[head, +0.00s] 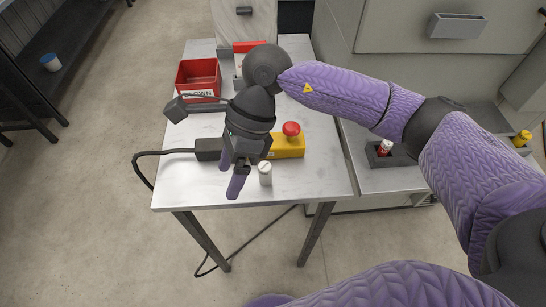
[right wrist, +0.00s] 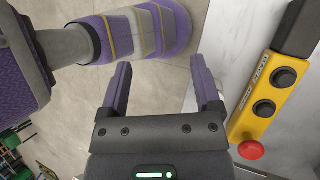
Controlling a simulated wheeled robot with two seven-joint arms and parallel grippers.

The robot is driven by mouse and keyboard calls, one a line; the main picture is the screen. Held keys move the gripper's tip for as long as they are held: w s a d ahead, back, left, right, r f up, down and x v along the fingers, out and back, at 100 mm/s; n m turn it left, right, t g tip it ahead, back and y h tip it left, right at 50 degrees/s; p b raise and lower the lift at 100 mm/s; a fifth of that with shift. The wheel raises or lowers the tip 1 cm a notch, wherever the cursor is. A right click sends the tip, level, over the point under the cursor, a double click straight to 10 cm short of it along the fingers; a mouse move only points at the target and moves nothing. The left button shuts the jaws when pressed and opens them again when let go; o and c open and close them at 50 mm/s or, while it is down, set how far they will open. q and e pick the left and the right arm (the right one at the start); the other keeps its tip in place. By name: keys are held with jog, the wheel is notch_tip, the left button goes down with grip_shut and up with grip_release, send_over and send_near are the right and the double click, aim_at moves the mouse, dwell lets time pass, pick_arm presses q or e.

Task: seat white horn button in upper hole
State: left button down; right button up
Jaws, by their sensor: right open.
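A small white cylinder (head: 265,173) with a dark mark on its top, seemingly the white horn button, stands upright on the metal table near its front. The yellow control box (head: 289,146) lies behind it, with a red mushroom button (head: 291,129). In the right wrist view the box (right wrist: 262,103) shows two dark round spots on its face; I cannot tell which is an open hole. My right gripper (head: 231,174) is open and empty, just left of the white cylinder. My left gripper is not in view.
A black cable (head: 160,152) runs from the box over the table's left edge (head: 153,207). A red bin (head: 198,78) stands at the back left. A side counter at right holds a red-and-white item (head: 384,148) in a dark holder. The table's front right is clear.

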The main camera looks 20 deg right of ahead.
aim_at(265, 166)
jog(key=w+d+t+h, duration=0.1)
jog(key=d+h, duration=0.1)
jog(key=w+d+t+h, duration=0.1)
jog(key=w+d+h, duration=0.2)
jog(key=d, duration=0.1)
jog(key=shift+w+d+f+t+h, duration=0.4)
notch_tip(265, 166, down, 9)
jog(key=shift+d+f+b, duration=0.15)
jog(key=shift+f+b, duration=0.05)
jog(key=shift+b, duration=0.45)
jog(key=shift+c, duration=0.5)
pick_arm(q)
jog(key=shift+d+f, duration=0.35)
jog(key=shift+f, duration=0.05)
pick_arm(e)
jog(key=shift+r, duration=0.1)
grip_shut()
